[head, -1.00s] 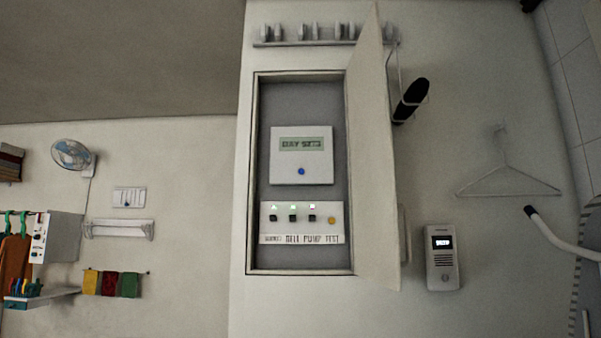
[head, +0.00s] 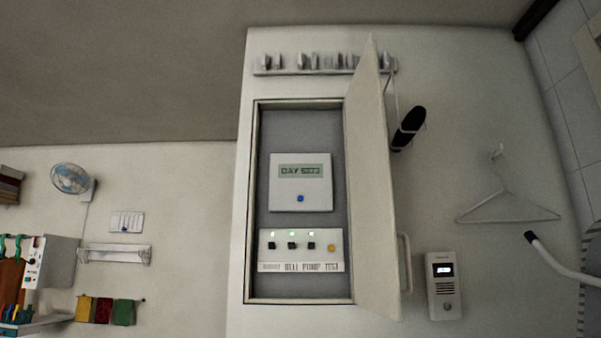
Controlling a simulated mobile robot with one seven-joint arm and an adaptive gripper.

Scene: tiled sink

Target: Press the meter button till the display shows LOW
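The white meter (head: 286,203) is mounted inside an open recessed wall cabinet, near the middle of the head view. Its display (head: 300,171) reads "DAY" followed by digits that look like 5223.
The cabinet door (head: 371,190) stands open to the right. Below the meter is a switch panel (head: 301,256) with black switches, green lights and a yellow button. An intercom (head: 444,286) and a hanger (head: 508,208) are on the right wall. Hooks (head: 325,62) run above.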

